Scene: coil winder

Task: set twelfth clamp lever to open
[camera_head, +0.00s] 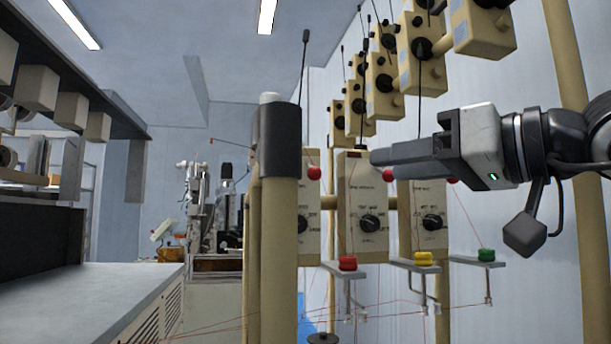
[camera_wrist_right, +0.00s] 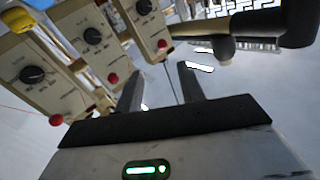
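Beige control boxes with black dials (camera_head: 369,222) stand in a row on the frame, with red ball knobs (camera_head: 314,173) at their upper corners. They also show in the right wrist view, with red balls (camera_wrist_right: 162,44). I cannot tell which lever is the twelfth. My right gripper (camera_head: 384,163) reaches in from the right, in front of the boxes in the head view, fingers pointing left. In the right wrist view its two fingers (camera_wrist_right: 160,82) are apart. A thin dark rod shows between them, but no held thing. My left gripper is not in view.
A thick beige post with a black sleeve (camera_head: 277,140) stands left of my right gripper. More beige boxes with thin rods (camera_head: 420,55) hang above. Small shelves carry red, yellow and green spools (camera_head: 424,259). Thin red threads cross below. A grey cabinet (camera_head: 80,300) stands at left.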

